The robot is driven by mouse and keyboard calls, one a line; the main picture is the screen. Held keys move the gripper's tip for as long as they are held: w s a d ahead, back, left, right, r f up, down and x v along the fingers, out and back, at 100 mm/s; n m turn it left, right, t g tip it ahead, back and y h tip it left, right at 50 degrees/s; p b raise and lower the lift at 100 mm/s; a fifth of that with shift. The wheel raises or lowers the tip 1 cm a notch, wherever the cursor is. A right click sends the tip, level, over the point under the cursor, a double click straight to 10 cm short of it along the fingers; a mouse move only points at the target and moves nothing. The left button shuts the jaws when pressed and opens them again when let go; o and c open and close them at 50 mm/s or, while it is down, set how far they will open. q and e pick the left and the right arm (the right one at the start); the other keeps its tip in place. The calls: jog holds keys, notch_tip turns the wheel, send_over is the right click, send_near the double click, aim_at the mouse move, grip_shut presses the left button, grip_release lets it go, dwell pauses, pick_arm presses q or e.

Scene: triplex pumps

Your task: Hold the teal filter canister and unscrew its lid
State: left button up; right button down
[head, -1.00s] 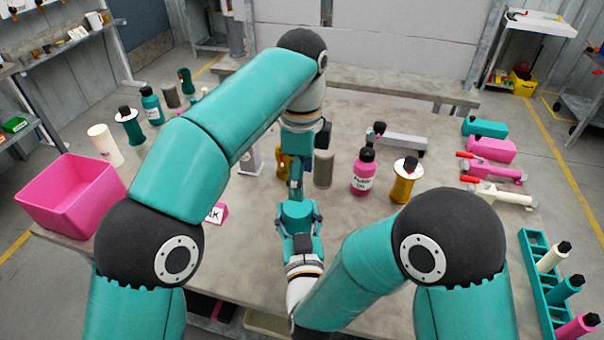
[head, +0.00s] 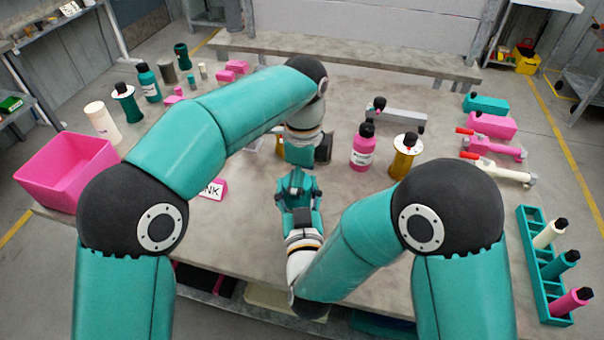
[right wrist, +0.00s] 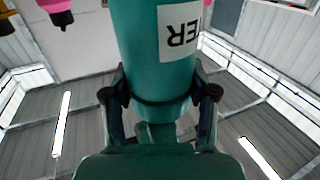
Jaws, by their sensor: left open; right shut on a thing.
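The teal filter canister (right wrist: 140,60) fills the upper middle of the right wrist view. It has a white label (right wrist: 180,32), on which upside-down letters "ER" show. My right gripper (right wrist: 160,96) is shut around it, with one dark finger on each side. In the head view my right gripper (head: 299,200) is above the front middle of the table. My left gripper (head: 297,176) is open and comes down from above, close to the right one. The canister's lid is out of the wrist view, and I cannot make it out in the head view.
A pink bin (head: 66,172) stands at the table's left edge. A pink bottle (head: 363,148) and an ochre canister (head: 404,158) stand right of my grippers. A teal rack (head: 540,265) with several bottles is at the far right. A pink name block (head: 213,190) lies left of the grippers.

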pick_arm(q)
jog(key=shift+o, duration=1)
jog(key=shift+w+f, duration=0.1)
jog(key=shift+f, duration=0.05)
jog(key=c, duration=1.3)
grip_shut()
jog(key=shift+s, duration=0.25)
jog(key=shift+d, duration=0.15)
jog(key=n, duration=0.3)
jog(key=shift+w+a+n, duration=0.15)
jog(key=shift+a+n, duration=0.05)
jog(key=shift+n, duration=0.2)
